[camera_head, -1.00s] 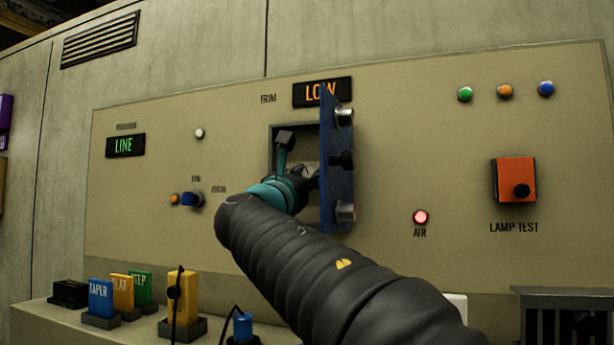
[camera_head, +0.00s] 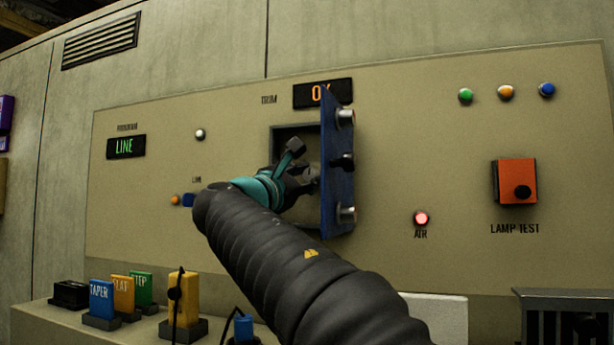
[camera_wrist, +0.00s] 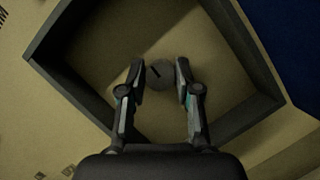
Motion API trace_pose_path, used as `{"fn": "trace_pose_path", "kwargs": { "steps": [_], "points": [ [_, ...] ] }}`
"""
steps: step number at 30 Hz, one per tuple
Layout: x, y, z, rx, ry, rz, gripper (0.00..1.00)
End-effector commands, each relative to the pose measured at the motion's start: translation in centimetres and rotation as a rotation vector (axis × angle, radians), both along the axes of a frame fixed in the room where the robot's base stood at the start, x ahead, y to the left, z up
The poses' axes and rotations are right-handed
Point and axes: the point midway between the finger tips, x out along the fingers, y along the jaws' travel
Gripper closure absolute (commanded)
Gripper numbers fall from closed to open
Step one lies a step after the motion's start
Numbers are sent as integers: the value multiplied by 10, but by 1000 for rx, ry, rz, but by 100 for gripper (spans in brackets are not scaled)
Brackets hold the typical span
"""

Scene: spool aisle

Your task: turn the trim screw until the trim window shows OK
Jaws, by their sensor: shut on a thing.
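The trim window (camera_head: 322,94) at the top of the panel shows orange text. It starts with O, and the second letter, partly covered by the open blue door (camera_head: 338,165), looks like K. The trim screw (camera_wrist: 160,74) is a round grey head with a dark slot, inside a square dark-framed recess (camera_wrist: 226,48). My gripper (camera_wrist: 160,80) is shut on the screw, one finger on each side. In the head view my gripper (camera_head: 303,181) reaches into the recess, left of the door, and hides the screw.
The blue door stands out from the panel close to my gripper's right side. The AIR lamp (camera_head: 421,218) glows red. An orange LAMP TEST block (camera_head: 515,181) is at the right. Colored blocks, including a yellow one (camera_head: 183,297), stand on the ledge below.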

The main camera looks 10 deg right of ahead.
Motion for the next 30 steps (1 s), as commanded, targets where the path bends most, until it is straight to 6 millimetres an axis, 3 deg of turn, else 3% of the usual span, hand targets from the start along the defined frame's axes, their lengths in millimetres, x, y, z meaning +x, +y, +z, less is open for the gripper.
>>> {"fn": "trace_pose_path", "kwargs": {
  "steps": [10, 11, 14, 25, 30],
  "points": [
    [0, 0, 0, 3, -2, 0, 100],
    [0, 0, 0, 3, -2, 0, 65],
    [0, 0, 0, 3, -2, 0, 42],
    [-2, 3, -1, 2, -1, 2, 42],
    [-17, 17, -6, 2, -2, 4, 42]
  ]
}}
